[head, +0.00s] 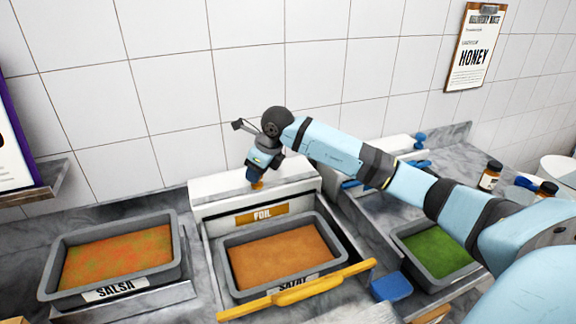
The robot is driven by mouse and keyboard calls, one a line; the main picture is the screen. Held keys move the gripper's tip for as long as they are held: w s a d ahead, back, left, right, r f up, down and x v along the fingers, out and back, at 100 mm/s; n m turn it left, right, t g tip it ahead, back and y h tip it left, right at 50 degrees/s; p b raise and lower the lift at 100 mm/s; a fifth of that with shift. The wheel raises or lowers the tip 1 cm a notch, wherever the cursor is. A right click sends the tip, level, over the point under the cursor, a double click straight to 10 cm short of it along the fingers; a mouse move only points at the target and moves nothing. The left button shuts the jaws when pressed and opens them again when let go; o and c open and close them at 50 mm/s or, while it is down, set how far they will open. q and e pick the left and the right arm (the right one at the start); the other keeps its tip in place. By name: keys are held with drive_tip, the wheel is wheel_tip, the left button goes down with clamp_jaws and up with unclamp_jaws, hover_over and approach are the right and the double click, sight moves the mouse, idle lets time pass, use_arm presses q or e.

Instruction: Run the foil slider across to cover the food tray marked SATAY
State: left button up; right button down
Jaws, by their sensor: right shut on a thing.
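The SATAY food tray (330,236), a grey pan of orange-brown food, sits in the middle station with its surface uncovered. Behind it stands a white dispenser (212,188) with an orange FOIL label (262,214). My right gripper (257,180) is at the dispenser's top, pointing down and shut on a small orange knob (257,185), apparently the foil slider's. The gripper hides part of the knob. A yellow bar (297,290) crosses the tray's front edge, partly over the SATAY label. My left gripper is not in view.
A SALSA tray (178,262) stands at the left, and a tray of green food (400,240) at the right. A second dispenser with blue parts (419,138) is behind the green tray. Jars (490,176) stand far right. My right arm spans the right side.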

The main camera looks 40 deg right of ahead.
drive_tip(key=w+a, duration=0.1)
drive_tip(key=a, duration=0.3)
drive_tip(key=w+a+b, duration=0.1)
drive_tip(key=a, duration=0.3)
drive_tip(key=w+a, duration=0.1)
drive_tip(key=a, duration=0.3)
drive_tip(key=shift+w, duration=0.4)
drive_tip(key=shift+w+a, duration=0.1)
drive_tip(key=shift+a, duration=0.2)
drive_tip(key=shift+w+a+b, duration=0.1)
drive_tip(key=shift+a+b, duration=0.2)
drive_tip(key=c, duration=0.7)
unclamp_jaws()
drive_tip(key=shift+r, duration=0.1)
drive_tip(key=b+v, duration=0.1)
drive_tip(key=v, duration=1.2)
drive_tip(key=shift+d+r, duration=0.15)
drive_tip(key=shift+r, duration=0.2)
